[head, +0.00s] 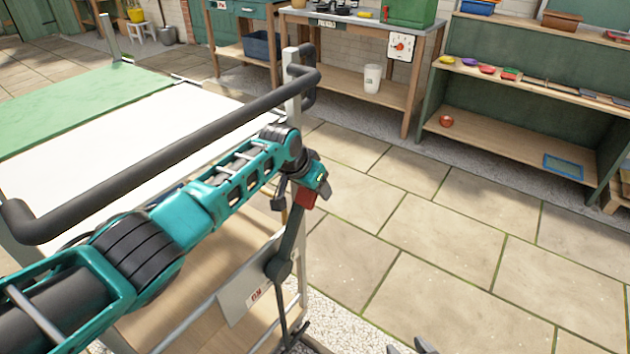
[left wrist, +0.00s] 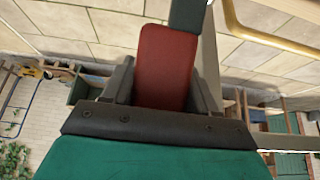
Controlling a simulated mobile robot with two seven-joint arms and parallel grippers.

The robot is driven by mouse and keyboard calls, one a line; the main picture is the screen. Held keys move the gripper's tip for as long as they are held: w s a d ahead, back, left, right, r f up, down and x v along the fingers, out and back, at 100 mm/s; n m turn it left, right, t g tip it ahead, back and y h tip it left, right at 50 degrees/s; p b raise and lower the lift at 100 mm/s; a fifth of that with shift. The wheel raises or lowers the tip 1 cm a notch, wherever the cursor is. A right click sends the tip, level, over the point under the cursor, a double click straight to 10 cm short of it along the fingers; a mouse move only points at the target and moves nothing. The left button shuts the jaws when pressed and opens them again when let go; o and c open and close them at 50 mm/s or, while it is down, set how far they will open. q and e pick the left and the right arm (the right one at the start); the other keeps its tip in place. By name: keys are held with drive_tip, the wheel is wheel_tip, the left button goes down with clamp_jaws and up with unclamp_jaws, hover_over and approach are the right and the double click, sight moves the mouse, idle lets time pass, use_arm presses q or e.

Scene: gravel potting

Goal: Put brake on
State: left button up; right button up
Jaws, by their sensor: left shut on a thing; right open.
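A dark brake lever (head: 291,240) with a red grip (head: 305,197) stands nearly upright at the end of a trolley. It leans a little to the right at its top. A plate (head: 242,290) with small red lettering is behind its pivot. My left gripper is shut on the red grip; in the left wrist view the red grip (left wrist: 163,62) is between its two dark fingers (left wrist: 162,88). In the head view my left arm and hand partly cover the lever's top. My right gripper (head: 414,347) shows only its fingertips at the bottom edge, apart and empty.
The trolley's black push bar (head: 170,140) runs just above my left arm. A white and green top (head: 130,120) lies beyond it. Paved floor (head: 440,240) on the right is clear. A workbench (head: 350,70) and shelves (head: 530,100) stand at the back.

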use_arm(q)
drive_tip(key=shift+a+f, duration=0.1)
use_arm(e)
drive_tip(key=shift+d+f, duration=0.1)
drive_tip(key=shift+f, duration=0.25)
use_arm(q)
drive_tip(key=o, duration=1.1)
drive_tip(key=shift+w, duration=0.1)
drive_tip(key=shift+o, duration=0.9)
drive_tip(key=shift+f, duration=0.1)
drive_tip(key=shift+o, duration=0.7)
drive_tip(key=shift+w, duration=0.1)
use_arm(e)
drive_tip(key=shift+r, duration=0.1)
drive_tip(key=shift+w+d, duration=0.1)
drive_tip(key=shift+d, duration=0.05)
use_arm(q)
drive_tip(key=shift+r, duration=0.2)
